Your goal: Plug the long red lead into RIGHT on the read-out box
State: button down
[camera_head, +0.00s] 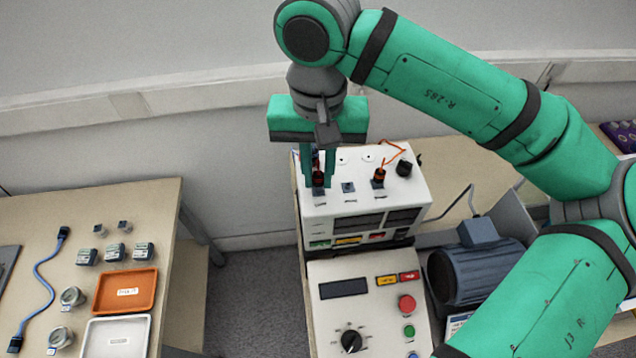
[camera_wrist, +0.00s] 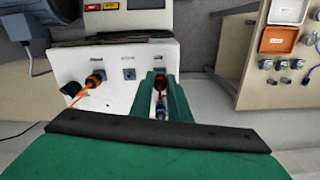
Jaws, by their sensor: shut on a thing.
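The read-out box (camera_head: 318,206) is white, with a row of three sockets on its top; the labels are too small to read. My gripper (camera_head: 318,180) points down at the leftmost socket, shut on a dark plug with a red-orange part (camera_head: 319,177). The plug is at the socket, but I cannot tell whether it is fully seated. In the wrist view my gripper (camera_wrist: 160,84) hides much of it. The middle socket (camera_head: 348,187) is empty. An orange lead's plug (camera_head: 379,176) stands in the rightmost socket; it also shows in the wrist view (camera_wrist: 96,80).
A black knob (camera_head: 404,168) stands at the box's right corner. A control panel (camera_head: 333,314) with buttons and a dial lies in front. A blue motor (camera_head: 470,270) is to the right. The left table (camera_head: 150,205) holds trays, small parts and a blue cable (camera_head: 43,275).

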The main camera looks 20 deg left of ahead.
aim_at(319, 174)
jog(key=shift+r, duration=0.25)
dwell(0.3)
jog(key=shift+r, duration=1.65)
jog(key=shift+w+d+r, duration=0.1)
jog(key=shift+w+d, duration=0.25)
jog(key=shift+d, duration=0.45)
jog(key=shift+w+d, duration=0.3)
jog(key=shift+d, duration=0.55)
jog(key=shift+w+d+r, duration=0.1)
jog(key=shift+w+d, duration=0.25)
jog(key=shift+d, duration=0.45)
jog(key=shift+d+f, duration=0.15)
jog(key=shift+f, duration=1.55)
jog(key=shift+w+f, duration=0.1)
jog(key=shift+f, duration=0.3)
